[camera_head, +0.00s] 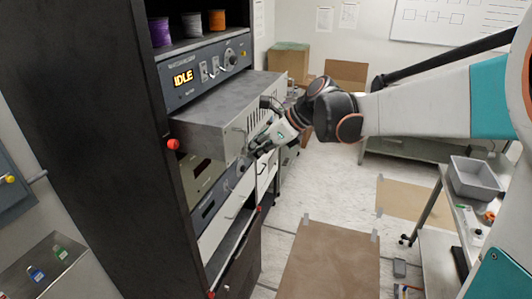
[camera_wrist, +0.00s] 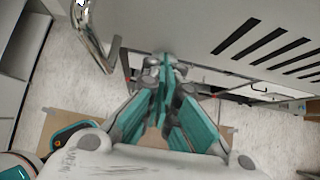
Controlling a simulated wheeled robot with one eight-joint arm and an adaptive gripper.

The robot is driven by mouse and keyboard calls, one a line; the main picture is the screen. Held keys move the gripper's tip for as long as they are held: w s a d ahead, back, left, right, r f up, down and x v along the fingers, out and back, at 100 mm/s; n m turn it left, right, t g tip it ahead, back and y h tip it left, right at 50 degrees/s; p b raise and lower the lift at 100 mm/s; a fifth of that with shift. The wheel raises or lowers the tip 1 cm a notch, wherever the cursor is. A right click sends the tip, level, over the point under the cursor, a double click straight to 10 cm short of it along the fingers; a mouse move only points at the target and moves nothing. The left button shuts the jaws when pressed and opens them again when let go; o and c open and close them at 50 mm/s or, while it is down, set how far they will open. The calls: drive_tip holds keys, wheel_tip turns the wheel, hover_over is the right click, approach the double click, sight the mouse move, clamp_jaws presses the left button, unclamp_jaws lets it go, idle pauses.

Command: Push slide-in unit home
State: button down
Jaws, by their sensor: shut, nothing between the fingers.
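The slide-in unit (camera_head: 225,108) is a long grey box sticking well out of the dark rack (camera_head: 95,120), below the panel with the IDLE display. Its light front panel has dark vent slots and fills the top of the wrist view (camera_wrist: 215,30). A shiny metal handle (camera_wrist: 92,38) stands out from that panel at the left. My gripper (camera_head: 250,153) is at the lower part of the unit's front. In the wrist view, its teal fingers (camera_wrist: 165,68) are together and empty, their tips close to the panel's lower edge. I cannot tell whether they touch it.
The control panel (camera_head: 205,70) reading IDLE sits above the unit, with spools on the shelf over it. Drawers and other units (camera_head: 225,228) lie below. A red knob (camera_head: 172,144) shows near the rack's edge. A cart with a grey bin (camera_head: 475,177) stands right.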

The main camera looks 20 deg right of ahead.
drive_tip(key=w+a, duration=0.2)
drive_tip(key=a, duration=0.2)
drive_tip(key=w+a+b, duration=0.1)
drive_tip(key=w+a, duration=0.2)
drive_tip(key=a, duration=0.1)
drive_tip(key=w+a+b, duration=0.1)
drive_tip(key=w+a, duration=0.2)
drive_tip(key=shift+w+a+f, duration=0.1)
drive_tip(key=shift+w+a, duration=0.15)
drive_tip(key=shift+a, duration=0.15)
drive_tip(key=shift+w+a, duration=0.3)
drive_tip(key=shift+a, duration=0.1)
